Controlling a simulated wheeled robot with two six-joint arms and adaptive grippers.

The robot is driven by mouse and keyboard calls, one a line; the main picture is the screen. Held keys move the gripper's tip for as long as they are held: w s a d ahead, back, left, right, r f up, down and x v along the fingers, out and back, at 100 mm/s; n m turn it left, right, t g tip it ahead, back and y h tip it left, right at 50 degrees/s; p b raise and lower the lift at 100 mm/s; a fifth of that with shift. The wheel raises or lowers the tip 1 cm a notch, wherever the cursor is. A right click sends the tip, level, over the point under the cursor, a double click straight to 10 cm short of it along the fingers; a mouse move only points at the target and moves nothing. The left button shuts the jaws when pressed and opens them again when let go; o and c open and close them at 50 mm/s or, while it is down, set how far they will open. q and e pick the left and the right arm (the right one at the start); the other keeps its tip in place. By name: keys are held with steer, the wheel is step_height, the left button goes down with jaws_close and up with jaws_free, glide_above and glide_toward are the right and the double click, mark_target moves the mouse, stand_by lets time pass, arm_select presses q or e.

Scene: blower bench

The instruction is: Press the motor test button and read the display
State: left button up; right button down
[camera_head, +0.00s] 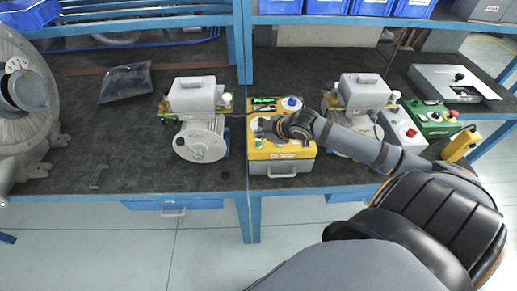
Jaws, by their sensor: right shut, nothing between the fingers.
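A yellow-topped test box (280,168) with a grey front stands at the bench's front edge. A small display with green lit marks (264,100) sits at its back left; its reading is too small to make out. A blue knob (292,102) is at its back right and a green button (259,143) at its front left. My right gripper (262,128) is shut and empty, low over the left part of the box top, just behind the green button. I cannot tell whether it touches anything. It hides part of the panel. My left gripper is out of view.
Motor units stand left (200,140) and right (362,92) of the box. A red-button box (400,127), a green box (432,118) and a yellow box (460,146) are at right. A large grey blower housing (22,125) is far left.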

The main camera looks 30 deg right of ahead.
mark_target(260, 144)
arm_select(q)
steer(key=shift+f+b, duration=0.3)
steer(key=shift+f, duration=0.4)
arm_select(e)
steer(key=shift+f, duration=0.8)
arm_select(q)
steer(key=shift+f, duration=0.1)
arm_select(e)
steer(key=shift+f, duration=0.1)
arm_select(q)
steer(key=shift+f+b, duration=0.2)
steer(key=shift+b, duration=0.1)
arm_select(e)
steer(key=shift+f, duration=0.35)
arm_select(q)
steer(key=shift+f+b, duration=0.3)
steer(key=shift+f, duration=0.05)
arm_select(e)
steer(key=shift+f, duration=0.4)
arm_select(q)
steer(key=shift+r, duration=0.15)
arm_select(e)
steer(key=shift+r, duration=0.1)
arm_select(q)
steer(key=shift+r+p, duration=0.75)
steer(key=shift+p, duration=0.15)
arm_select(e)
steer(key=shift+r, duration=0.75)
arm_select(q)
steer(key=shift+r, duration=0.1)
